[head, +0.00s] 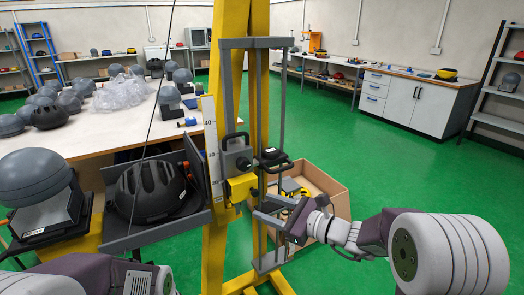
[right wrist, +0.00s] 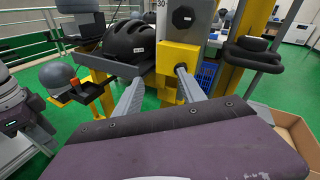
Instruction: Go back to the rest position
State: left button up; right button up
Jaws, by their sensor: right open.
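My right gripper (head: 262,207) is open with nothing between its fingers. It is beside the lower part of the yellow drop tower (head: 216,245), close to the grey guide frame. In the right wrist view its two fingers (right wrist: 160,95) are spread wide, pointing toward the tower. My left arm shows only in part at the bottom left of the head view; its fingers are not seen. A black helmet (head: 150,190) sits on a grey tray (head: 160,235) left of the tower; it also shows in the right wrist view (right wrist: 130,42).
A grey headform (head: 34,178) stands at the far left. A cardboard box (head: 325,180) is on the floor behind my right gripper. A black-handled carriage (head: 237,155) is on the tower. A table (head: 100,135) holds several helmets. Green floor is clear to the right.

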jog(key=s+a+f+n+g+h, duration=0.1)
jog(key=s+a+f+n+g, duration=0.1)
jog(key=s+f+n+g, duration=0.45)
jog(key=s+a+f+n+g+h, duration=0.2)
jog(key=s+f, duration=0.1)
jog(key=s, duration=0.6)
jog(key=s+d+f+n+g+h, duration=0.1)
jog(key=s+d+f+n+h, duration=0.4)
jog(key=d, duration=0.3)
jog(key=s+d+f+n+h, duration=0.3)
jog(key=d+f+n+h, duration=0.15)
jog(key=d+n, duration=0.3)
notch_tip(320, 180, up, 21)
jog(key=w+d+n+p, duration=0.1)
jog(key=w+d+p, duration=0.1)
jog(key=p, duration=2)
jog(key=shift+d+t, duration=0.15)
jog(key=shift+t, duration=0.2)
jog(key=shift+w, duration=0.1)
